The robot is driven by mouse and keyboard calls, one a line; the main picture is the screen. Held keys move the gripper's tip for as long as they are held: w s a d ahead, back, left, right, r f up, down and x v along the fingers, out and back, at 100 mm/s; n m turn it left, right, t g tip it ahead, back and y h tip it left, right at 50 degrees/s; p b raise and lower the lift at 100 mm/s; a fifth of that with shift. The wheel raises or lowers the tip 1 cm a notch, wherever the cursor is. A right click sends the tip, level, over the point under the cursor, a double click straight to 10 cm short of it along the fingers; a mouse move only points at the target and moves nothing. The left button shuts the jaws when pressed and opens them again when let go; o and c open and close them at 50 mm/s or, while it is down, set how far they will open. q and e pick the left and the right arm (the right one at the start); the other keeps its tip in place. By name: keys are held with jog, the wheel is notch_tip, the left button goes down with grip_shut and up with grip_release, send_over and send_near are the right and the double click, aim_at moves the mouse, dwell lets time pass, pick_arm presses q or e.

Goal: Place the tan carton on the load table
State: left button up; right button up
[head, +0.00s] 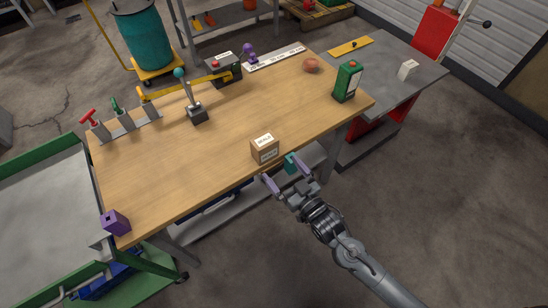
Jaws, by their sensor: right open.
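The tan carton (264,151), a small box with white labels, sits upright near the front edge of the wooden table (235,120). My right gripper (281,171) is just in front of that edge, below the carton in the picture. Its purple fingers are spread apart and nothing is between them. A small teal piece (291,161) shows by its right finger; I cannot tell if it belongs to the gripper. A grey-topped table (390,85) with red parts under it stands at the right; which table is the load table is not marked. My left gripper is out of view.
A lever (196,107) stands further back. A white block (407,69) and yellow bar (350,46) lie on the grey table, with free room between. A purple block (115,222) is front left.

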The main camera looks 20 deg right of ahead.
aim_at(269, 152)
jog(key=w, duration=0.3)
jog(key=w+b, duration=0.1)
jog(key=w, duration=0.1)
jog(key=shift+a, duration=0.3)
jog(key=shift+w+a+r, duration=0.1)
jog(key=shift+w, duration=0.4)
jog(key=shift+w+b, duration=0.45)
jog(key=w, duration=0.1)
jog(key=w+b, duration=0.1)
jog(key=w, duration=0.2)
jog(key=shift+w+a+b, duration=0.15)
jog(key=shift+a+b, duration=0.15)
jog(key=shift+b, duration=0.05)
jog(key=shift+c, duration=0.3)
